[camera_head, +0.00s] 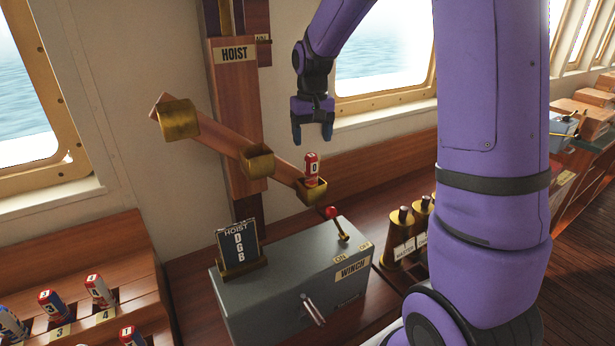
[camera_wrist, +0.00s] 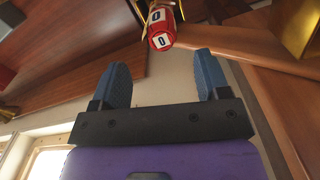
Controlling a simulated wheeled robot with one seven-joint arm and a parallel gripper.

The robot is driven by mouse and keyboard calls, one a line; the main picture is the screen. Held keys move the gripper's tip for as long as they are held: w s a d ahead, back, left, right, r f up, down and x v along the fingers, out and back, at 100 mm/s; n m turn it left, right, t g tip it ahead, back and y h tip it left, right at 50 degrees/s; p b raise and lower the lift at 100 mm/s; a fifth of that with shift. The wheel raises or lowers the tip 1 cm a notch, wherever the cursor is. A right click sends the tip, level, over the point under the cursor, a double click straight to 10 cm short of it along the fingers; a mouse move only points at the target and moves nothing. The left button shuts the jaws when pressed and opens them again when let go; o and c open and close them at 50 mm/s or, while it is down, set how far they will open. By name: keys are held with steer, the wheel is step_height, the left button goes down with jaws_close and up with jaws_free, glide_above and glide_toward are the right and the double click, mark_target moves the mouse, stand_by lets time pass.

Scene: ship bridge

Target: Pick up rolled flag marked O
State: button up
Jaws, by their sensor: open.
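The rolled flag marked O (camera_head: 311,168) is red and white and stands upright in the right-hand brass cup (camera_head: 311,190) of the hoist's slanted wooden arm. The flag also shows at the top of the wrist view (camera_wrist: 162,30), its red end with the O label facing the camera. My gripper (camera_head: 313,138) is open and points down, just above the flag in the head view. In the wrist view its two blue fingers (camera_wrist: 160,75) are apart with nothing between them, and the flag lies beyond the fingertips, apart from them.
Two other brass cups, the middle one (camera_head: 257,162) and the left one (camera_head: 178,119), look empty. Below stand the grey winch box (camera_head: 290,290) with a red-knobbed lever (camera_head: 335,220) and a sign reading D G B (camera_head: 238,246). Several rolled flags (camera_head: 98,290) stand in a rack at left.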

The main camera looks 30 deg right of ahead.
mark_target(312, 168)
steer(key=f, duration=0.9)
steer(key=shift+s+a+f, duration=0.15)
steer(key=shift+s, duration=0.05)
steer(key=c, duration=1)
